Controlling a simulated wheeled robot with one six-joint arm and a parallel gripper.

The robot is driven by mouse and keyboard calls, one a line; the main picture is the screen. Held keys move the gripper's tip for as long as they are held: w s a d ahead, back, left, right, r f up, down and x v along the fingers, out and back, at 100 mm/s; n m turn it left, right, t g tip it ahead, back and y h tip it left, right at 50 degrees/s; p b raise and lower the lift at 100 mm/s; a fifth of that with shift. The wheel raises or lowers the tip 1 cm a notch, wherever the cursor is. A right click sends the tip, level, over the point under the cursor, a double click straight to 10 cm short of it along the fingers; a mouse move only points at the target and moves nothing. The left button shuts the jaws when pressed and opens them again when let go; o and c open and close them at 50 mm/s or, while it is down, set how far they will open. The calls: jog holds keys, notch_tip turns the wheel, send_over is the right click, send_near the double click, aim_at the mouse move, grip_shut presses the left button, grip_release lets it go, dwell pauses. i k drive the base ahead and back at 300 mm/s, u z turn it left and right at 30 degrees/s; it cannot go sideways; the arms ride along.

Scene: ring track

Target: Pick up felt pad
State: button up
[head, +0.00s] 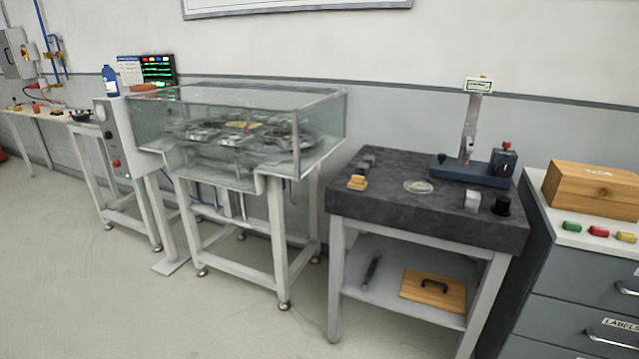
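I cannot tell for sure which thing is the felt pad. A small tan block (357,183) lies at the left front edge of the dark stone-topped table (400,222); it may be wood or felt. A pale round flat piece (418,187) lies near the middle of that table top. Green (571,226), red (598,232) and yellow (626,237) small pieces lie in a row on the drawer cabinet at the right. My gripper is not in view.
A gauge stand (470,168) rises at the back of the stone table, with small blocks around it. A wooden box (594,188) sits on the cabinet (575,290). A glass-covered machine (240,130) stands left of the table. The floor (130,300) in front is clear.

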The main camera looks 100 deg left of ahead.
aim_at(357, 182)
jog(key=u, duration=3.15)
